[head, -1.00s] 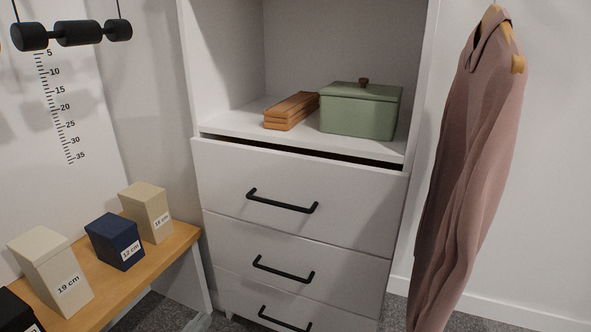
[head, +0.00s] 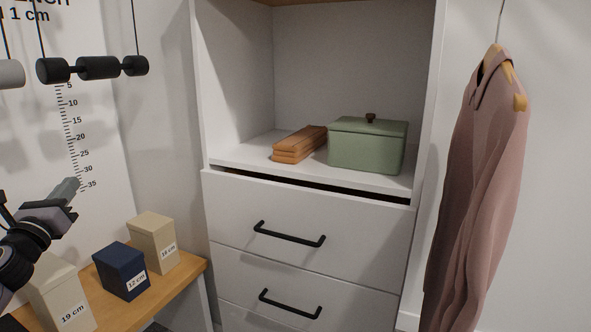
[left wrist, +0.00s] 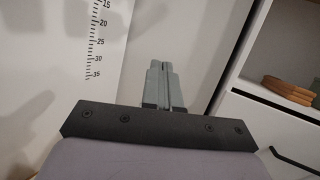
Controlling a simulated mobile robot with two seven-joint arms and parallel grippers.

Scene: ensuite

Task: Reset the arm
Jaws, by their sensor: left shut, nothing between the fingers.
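My left gripper (head: 68,188) comes in from the left edge of the head view, in front of the wall scale and above the wooden bench. In the left wrist view its two grey fingers (left wrist: 163,84) are together with nothing between them. The fingers touch nothing that I can see. My right gripper is in neither view.
A bench (head: 190,271) carries a 19 cm box (head: 62,290), a navy 12 cm box (head: 120,270) and an 18 cm box (head: 153,243). A white drawer unit (head: 308,208) holds a green lidded box (head: 367,146) and brown slats (head: 299,145). A pink garment (head: 478,180) hangs right.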

